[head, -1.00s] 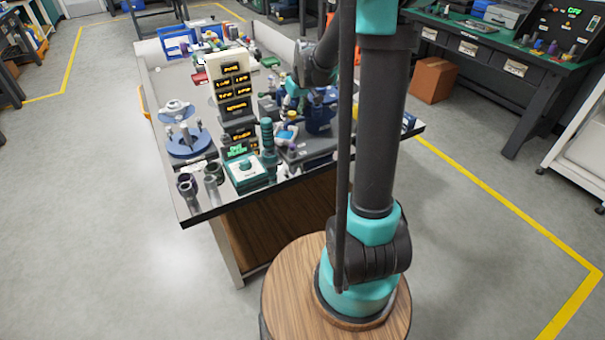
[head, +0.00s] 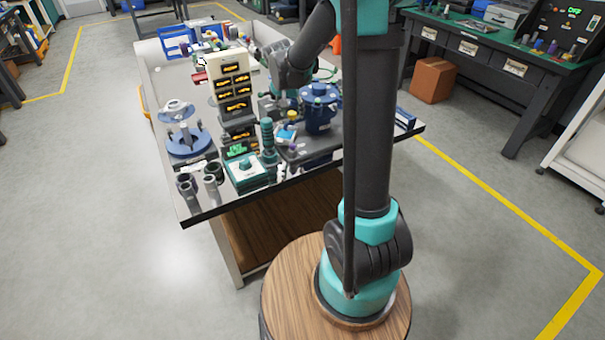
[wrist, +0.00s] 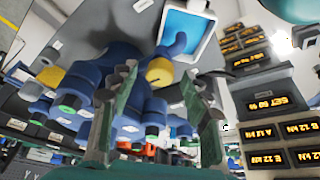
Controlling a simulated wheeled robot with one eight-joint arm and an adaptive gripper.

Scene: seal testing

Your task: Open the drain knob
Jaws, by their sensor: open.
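A blue device (head: 318,112) with a rounded body stands on the bench in the head view. The wrist view shows the blue body (wrist: 97,72) close up, with several green-ended stubs and a yellow knob (wrist: 160,71). No label shows which part is the drain knob. My gripper (wrist: 158,76) is open, its two fingers apart. In the wrist picture the yellow knob appears between the fingertips; I cannot tell whether they touch it. In the head view my gripper is small and partly hidden beside the blue device.
A tower of lit displays (head: 232,88) stands left of my gripper and also fills the right of the wrist view (wrist: 262,100). A blue round stand (head: 188,142), a teal box (head: 246,173) and grey cups stand near the bench's front left.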

